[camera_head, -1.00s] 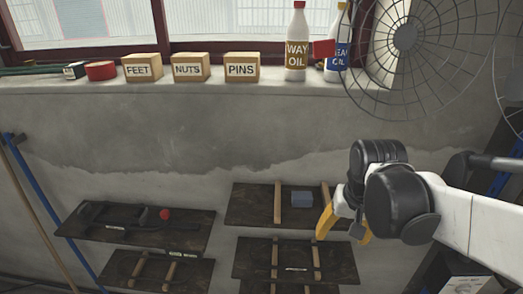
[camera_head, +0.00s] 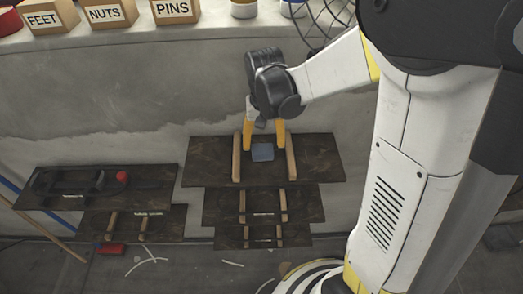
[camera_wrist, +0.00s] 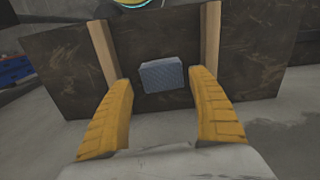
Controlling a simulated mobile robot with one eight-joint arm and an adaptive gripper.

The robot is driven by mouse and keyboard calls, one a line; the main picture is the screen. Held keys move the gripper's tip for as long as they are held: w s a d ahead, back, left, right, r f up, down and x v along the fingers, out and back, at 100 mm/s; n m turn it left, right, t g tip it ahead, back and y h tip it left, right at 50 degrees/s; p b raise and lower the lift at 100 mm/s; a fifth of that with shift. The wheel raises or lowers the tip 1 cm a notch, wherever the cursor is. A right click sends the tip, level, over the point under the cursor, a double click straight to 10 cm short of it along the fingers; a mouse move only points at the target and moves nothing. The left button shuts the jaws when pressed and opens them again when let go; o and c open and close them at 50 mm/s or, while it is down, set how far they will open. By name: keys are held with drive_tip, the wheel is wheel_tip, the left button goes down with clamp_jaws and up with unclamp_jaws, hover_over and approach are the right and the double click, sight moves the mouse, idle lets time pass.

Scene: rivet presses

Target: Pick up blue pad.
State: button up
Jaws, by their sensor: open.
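The blue pad (camera_head: 262,152) is a small blue-grey block lying on the dark upper right shelf board (camera_head: 328,160), between two wooden strips. In the wrist view the pad (camera_wrist: 162,75) shows ahead, centred between my finger tips. My gripper (camera_head: 265,137) has yellow fingers, spread apart and empty. In the head view it hangs over the shelf, with one finger on each side of the pad. In the wrist view my gripper (camera_wrist: 162,85) frames the pad; I see no finger touching it.
Wooden strips (camera_head: 237,157) (camera_head: 291,157) flank the pad closely. Lower boards (camera_head: 306,203) sit below. Another shelf (camera_head: 150,172) at left holds a red ball (camera_head: 122,176). A ledge above carries boxes, including the PINS box (camera_head: 176,10).

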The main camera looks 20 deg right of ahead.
sight(263, 149)
drive_tip(key=f, duration=0.4)
drive_tip(key=shift+w+a+f, duration=0.1)
drive_tip(key=shift+w+f, duration=0.1)
drive_tip(key=shift+f, duration=0.15)
drive_tip(key=shift+c, duration=0.6)
drive_tip(key=c, duration=0.7)
drive_tip(key=shift+c, duration=0.2)
drive_tip(key=shift+r, duration=0.15)
